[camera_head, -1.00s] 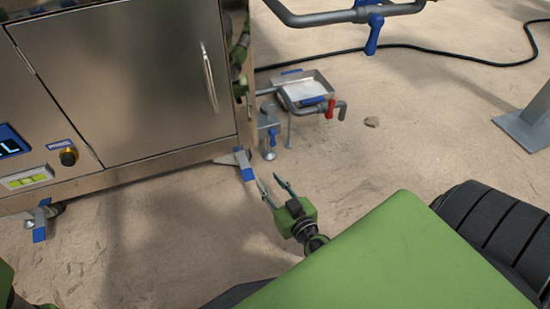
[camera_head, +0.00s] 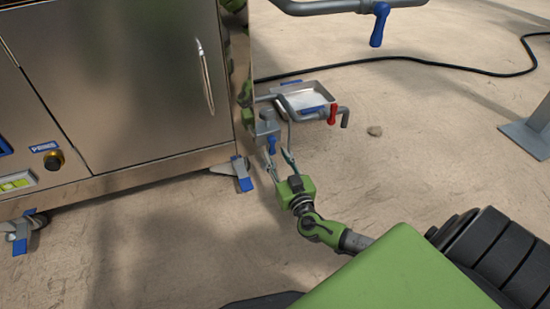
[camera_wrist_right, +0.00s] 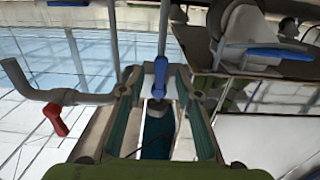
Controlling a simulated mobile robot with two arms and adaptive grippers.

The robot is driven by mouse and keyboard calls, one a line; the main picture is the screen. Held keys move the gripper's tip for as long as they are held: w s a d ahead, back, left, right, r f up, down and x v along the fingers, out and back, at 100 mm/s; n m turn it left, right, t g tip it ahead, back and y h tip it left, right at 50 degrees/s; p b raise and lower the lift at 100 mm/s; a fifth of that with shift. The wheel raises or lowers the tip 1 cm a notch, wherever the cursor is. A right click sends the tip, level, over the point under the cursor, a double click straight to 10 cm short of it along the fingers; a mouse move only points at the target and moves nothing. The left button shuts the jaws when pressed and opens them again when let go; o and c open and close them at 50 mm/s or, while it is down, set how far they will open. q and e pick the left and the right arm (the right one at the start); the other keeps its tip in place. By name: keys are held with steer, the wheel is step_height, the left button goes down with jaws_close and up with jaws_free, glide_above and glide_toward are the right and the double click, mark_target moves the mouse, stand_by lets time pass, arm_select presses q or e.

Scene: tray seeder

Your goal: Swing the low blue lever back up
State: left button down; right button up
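The low blue lever (camera_head: 272,144) hangs downward from a grey pipe fitting beside the metal cabinet's right corner. In the right wrist view the lever (camera_wrist_right: 160,77) shows in the gap between the fingertips. My right gripper (camera_head: 279,160) is open, its fingers pointing up at the lever from just below it in the head view. Both fingers of the right gripper (camera_wrist_right: 158,105) show in the wrist view with nothing clamped between them. I cannot tell whether either finger touches the lever. My left gripper is out of view.
A red-handled tap (camera_head: 332,112) and a shallow metal tray (camera_head: 318,88) are just behind the lever. The steel cabinet (camera_head: 140,90) stands at left on casters with blue pedals (camera_head: 243,175). Another blue lever (camera_head: 379,24) hangs from a higher pipe. Floor to the right is mostly clear.

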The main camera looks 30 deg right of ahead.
steer(key=shift+x, duration=0.9)
steer(key=shift+c, duration=0.3)
jaws_close()
